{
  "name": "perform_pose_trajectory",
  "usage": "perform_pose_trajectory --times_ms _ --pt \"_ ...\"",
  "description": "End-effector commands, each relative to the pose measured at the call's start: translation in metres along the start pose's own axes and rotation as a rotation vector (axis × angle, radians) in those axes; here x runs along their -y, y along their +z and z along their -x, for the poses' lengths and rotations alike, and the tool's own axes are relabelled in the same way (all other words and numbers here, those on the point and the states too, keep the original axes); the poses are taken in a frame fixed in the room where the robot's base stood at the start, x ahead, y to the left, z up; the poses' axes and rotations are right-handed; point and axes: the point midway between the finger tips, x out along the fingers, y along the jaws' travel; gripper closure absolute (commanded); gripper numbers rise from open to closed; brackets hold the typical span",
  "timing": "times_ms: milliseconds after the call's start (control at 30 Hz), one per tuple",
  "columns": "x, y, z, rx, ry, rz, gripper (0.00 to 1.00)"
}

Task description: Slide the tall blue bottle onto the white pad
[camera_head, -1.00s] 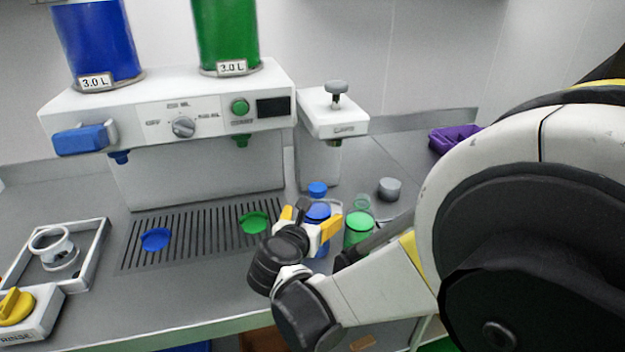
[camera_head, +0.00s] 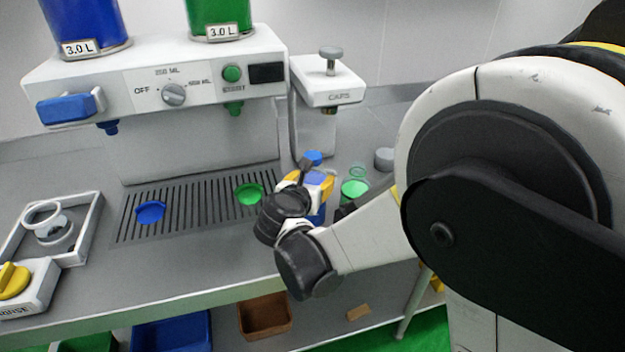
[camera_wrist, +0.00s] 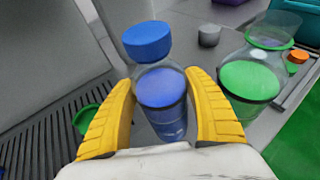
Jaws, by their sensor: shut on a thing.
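The tall blue bottle (camera_wrist: 164,100) stands between the yellow fingers of my gripper (camera_wrist: 161,108) in the wrist view. It has blue contents, a clear upper part and a blue cap (camera_wrist: 147,40). My gripper is shut on the bottle's sides. In the head view, my gripper (camera_head: 307,180) and wrist partly hide the bottle, and its blue cap (camera_head: 312,158) shows above the fingers. I cannot make out a separate white pad in either view.
A green-filled clear bottle (camera_wrist: 249,80) stands close on the right, with a grey cylinder (camera_wrist: 209,36) behind. A slatted grate (camera_head: 195,205) with blue and green discs lies left, under the dispenser. The white CAPS press (camera_head: 325,90) stands behind. The counter's front edge is close.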

Motion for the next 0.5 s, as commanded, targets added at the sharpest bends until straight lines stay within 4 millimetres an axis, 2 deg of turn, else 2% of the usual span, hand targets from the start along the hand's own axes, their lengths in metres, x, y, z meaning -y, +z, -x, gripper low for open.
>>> perform_pose_trajectory --times_ms 167,500 --pt "0.0 0.005 -0.011 0.001 0.0 0.0 0.82" --pt "0.001 0.021 -0.048 0.001 -0.001 0.0 0.82"
